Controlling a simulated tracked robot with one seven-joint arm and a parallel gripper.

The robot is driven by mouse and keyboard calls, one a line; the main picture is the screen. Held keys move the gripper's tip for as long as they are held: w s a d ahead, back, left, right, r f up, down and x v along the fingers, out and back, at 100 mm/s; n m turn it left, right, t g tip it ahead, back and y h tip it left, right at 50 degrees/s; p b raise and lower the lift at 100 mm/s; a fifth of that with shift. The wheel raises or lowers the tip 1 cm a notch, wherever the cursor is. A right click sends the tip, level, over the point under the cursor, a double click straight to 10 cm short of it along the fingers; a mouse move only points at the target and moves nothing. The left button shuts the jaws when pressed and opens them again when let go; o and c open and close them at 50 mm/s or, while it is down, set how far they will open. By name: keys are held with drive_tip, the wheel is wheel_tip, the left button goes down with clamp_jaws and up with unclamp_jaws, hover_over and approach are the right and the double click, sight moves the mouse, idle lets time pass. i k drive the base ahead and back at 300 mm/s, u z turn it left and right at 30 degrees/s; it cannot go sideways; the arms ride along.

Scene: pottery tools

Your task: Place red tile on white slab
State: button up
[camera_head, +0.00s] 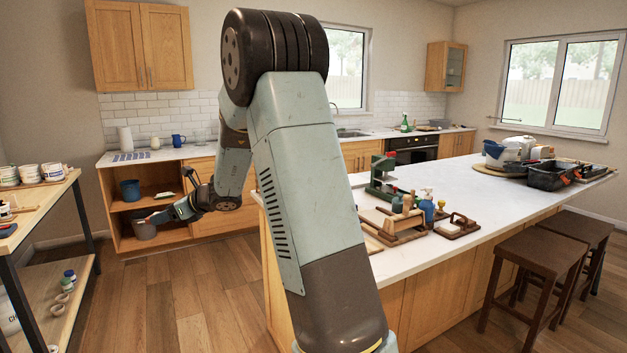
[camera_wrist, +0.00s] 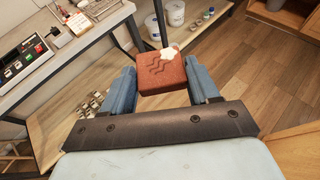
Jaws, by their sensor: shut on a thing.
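A red tile (camera_wrist: 162,76) with a dark wavy pattern sits between the two blue fingers of my gripper (camera_wrist: 163,82) in the wrist view. The gripper is shut on it and holds it in the air, over a floor and low shelf. A white patch shows at the tile's far right corner. In the head view my gripper (camera_head: 157,217) is at the left, in front of the open lower cabinet and right of the wooden shelf unit; the tile is too small there to make out clearly. I cannot pick out the white slab with certainty in either view.
A wooden shelf unit (camera_head: 37,194) with cups stands at the far left. The open cabinet holds a blue pot (camera_head: 130,190) and a grey bucket (camera_head: 144,229). The white-topped island (camera_head: 455,190) at the right carries tools. Wood floor (camera_head: 180,295) lies clear between.

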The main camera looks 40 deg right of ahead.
sight(353, 179)
drive_tip(key=u, duration=0.3)
drive_tip(key=i, duration=3.45)
drive_tip(key=u, duration=0.55)
drive_tip(key=i, duration=0.5)
drive_tip(key=z, duration=2.7)
